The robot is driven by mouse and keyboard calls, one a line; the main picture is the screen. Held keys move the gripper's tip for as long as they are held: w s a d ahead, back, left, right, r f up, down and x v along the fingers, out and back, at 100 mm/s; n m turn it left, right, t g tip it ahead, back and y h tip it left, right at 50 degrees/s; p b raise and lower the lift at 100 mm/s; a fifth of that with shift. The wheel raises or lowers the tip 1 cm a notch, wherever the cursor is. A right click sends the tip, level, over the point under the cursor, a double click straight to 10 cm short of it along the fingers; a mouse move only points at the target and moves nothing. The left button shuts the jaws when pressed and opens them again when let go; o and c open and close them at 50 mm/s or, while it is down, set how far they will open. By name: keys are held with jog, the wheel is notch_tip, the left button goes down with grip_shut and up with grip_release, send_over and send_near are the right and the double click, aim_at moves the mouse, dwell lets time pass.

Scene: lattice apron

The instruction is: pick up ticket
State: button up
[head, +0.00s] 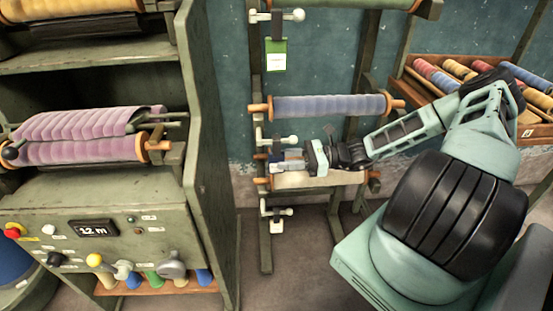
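A green-edged ticket (276,55) with a white face hangs below the top white peg (277,15) on the left post of the rack. My gripper (280,161) is well below it, by the same post, between the blue fabric roll and the cream roll. A small whitish-blue thing shows at the fingertips, too small to make out. Whether the fingers are open or shut on something is not clear. A small pale tag (283,228) hangs at the lowest peg.
A blue fabric roll (330,105) and a cream roll (318,179) lie across the rack near my arm. A green machine cabinet (100,225) with a pink roll (85,150) stands at left. A wooden tray (520,133) of coloured rolls is at right.

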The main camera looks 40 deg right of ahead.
aim_at(270, 173)
jog(key=x, duration=0.4)
jog(key=shift+w+a+p, duration=0.25)
jog(key=shift+a+p, duration=0.1)
jog(key=shift+p, duration=0.05)
grip_shut()
jog(key=shift+r, duration=0.15)
jog(key=shift+r, duration=0.25)
jog(key=s+a+b, duration=0.1)
jog(key=s+a, duration=0.9)
jog(key=s, duration=0.5)
jog(key=shift+r, duration=0.45)
